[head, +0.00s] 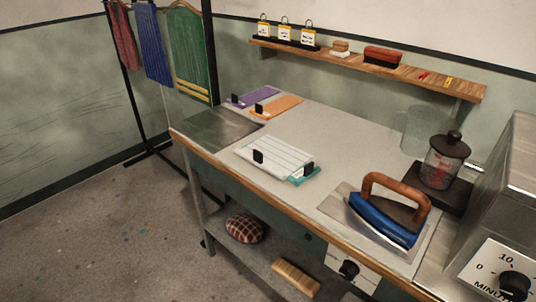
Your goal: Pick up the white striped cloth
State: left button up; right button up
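The white striped cloth (276,153) lies flat, apparently folded, near the front edge of the table in the head view. It has thin grey stripes. A black clip or tab (258,156) stands at its left part. A teal cloth (304,176) shows at its right front corner, with another black tab (308,167) there. Whether the teal cloth runs under the white one is hidden. Neither of my grippers is in view.
The table (340,135) is clear behind the cloth. Purple (262,95) and orange (284,105) cloths lie at the back left, by a dark plate (215,130). A blue iron (385,218) and a lidded jar (443,165) stand right. A shelf (420,78) hangs behind.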

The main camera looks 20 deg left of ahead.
aim_at(280, 159)
jog(key=j+z, duration=0.35)
jog(key=j, duration=0.55)
jog(key=j+z, duration=0.35)
jog(key=j, duration=0.55)
